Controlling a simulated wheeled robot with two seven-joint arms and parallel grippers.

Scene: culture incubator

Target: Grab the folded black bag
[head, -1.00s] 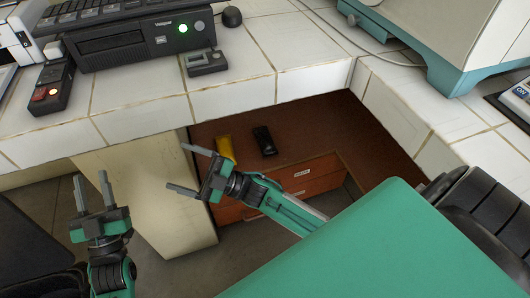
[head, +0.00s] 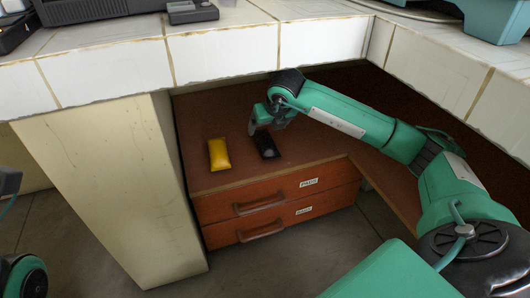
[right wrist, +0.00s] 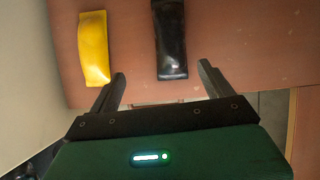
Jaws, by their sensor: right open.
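The folded black bag (head: 266,146) lies on the brown wooden top of a low cabinet under the tiled bench, right of a yellow bag. My right gripper (head: 262,125) is just above it in the head view and hides part of its far end. In the right wrist view the black bag (right wrist: 170,40) lies ahead of my open right gripper (right wrist: 162,85), between the lines of its two fingers. The jaws are empty, and the bag's near end is close to the fingertips. My left gripper is not in view; only a bit of my left arm shows at the left edge.
The yellow folded bag (head: 219,154) lies to the left on the same cabinet top (head: 205,180). Two labelled drawers (head: 270,206) are below.

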